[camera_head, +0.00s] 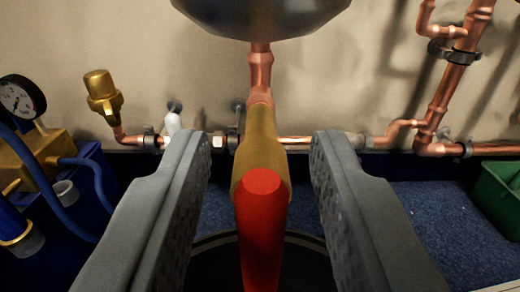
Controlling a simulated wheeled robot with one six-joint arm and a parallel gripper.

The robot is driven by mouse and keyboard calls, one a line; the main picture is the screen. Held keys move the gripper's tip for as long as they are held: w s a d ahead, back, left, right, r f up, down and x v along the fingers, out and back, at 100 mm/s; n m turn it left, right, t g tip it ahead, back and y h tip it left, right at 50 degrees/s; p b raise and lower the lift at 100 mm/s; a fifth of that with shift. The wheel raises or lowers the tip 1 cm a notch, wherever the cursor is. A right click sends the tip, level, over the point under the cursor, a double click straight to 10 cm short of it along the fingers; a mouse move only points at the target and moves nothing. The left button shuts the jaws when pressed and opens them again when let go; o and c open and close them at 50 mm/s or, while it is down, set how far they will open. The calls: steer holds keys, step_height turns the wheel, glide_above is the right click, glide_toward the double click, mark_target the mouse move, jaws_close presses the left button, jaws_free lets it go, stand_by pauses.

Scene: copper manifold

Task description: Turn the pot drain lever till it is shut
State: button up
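The drain lever (262,235) is red and runs from the brass valve (259,150) down towards the camera, along the middle of the picture. The valve hangs on a short copper pipe (261,68) under the dark rounded pot (260,14). My gripper (266,150) is open, with one grey finger on each side of the valve and lever. The far end of the lever runs out of the picture at the bottom.
Copper pipe (310,140) runs along the beige wall behind. A gauge (20,98) and brass block with blue hoses stand at left. A dark round rim (215,240) lies below the lever. A green box (500,190) is at right, with blue speckled floor between.

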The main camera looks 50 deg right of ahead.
steer(key=shift+c, duration=0.4)
jaws_close()
steer(key=shift+s+m, duration=0.1)
steer(key=shift+m, duration=0.2)
steer(key=f+m, duration=0.1)
steer(key=m, duration=0.5)
steer(key=s+d+f+m, duration=0.1)
steer(key=m, duration=0.4)
steer(key=s+m, duration=0.1)
steer(key=m, duration=0.5)
steer(key=shift+d+f+m, duration=0.3)
steer(key=shift+f, duration=0.1)
steer(key=shift+s+f, duration=0.1)
